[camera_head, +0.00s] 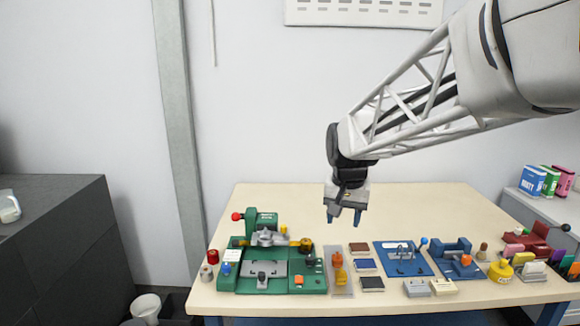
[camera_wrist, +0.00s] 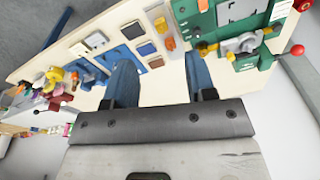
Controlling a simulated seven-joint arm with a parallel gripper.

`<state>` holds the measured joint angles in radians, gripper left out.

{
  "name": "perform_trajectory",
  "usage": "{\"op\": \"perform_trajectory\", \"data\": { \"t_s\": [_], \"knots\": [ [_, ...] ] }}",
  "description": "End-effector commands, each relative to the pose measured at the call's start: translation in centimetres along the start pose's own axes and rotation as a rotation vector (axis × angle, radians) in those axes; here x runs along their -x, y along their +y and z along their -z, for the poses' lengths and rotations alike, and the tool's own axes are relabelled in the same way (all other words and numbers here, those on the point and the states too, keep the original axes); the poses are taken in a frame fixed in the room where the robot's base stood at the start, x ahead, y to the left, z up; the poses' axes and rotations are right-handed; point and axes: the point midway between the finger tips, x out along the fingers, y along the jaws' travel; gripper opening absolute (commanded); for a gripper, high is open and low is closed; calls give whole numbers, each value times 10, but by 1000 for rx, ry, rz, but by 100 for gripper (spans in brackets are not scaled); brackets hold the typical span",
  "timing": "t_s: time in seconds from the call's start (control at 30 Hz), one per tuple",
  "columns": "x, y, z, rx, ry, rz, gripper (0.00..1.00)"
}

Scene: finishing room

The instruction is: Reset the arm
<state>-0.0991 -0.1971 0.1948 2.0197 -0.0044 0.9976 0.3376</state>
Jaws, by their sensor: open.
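My gripper (camera_head: 345,214) hangs above the middle of the table, with its blue fingers pointing down. It is open and empty, well clear of the things on the table. In the wrist view the two blue fingers of the gripper (camera_wrist: 162,78) stand apart with the bare table top between them. My arm reaches in from the upper right.
A green machine (camera_head: 270,265) stands at the table's left. The back of the table (camera_head: 420,205) is clear. A dark cabinet (camera_head: 55,230) stands at left.

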Motion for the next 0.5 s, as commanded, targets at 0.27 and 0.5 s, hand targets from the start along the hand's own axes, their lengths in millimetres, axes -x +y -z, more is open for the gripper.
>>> {"op": "perform_trajectory", "data": {
  "t_s": [0.27,0.5],
  "knots": [
    [13,38,-67,51,27,3,51],
    [14,68,-124,96,51,4,51]
  ]
}}
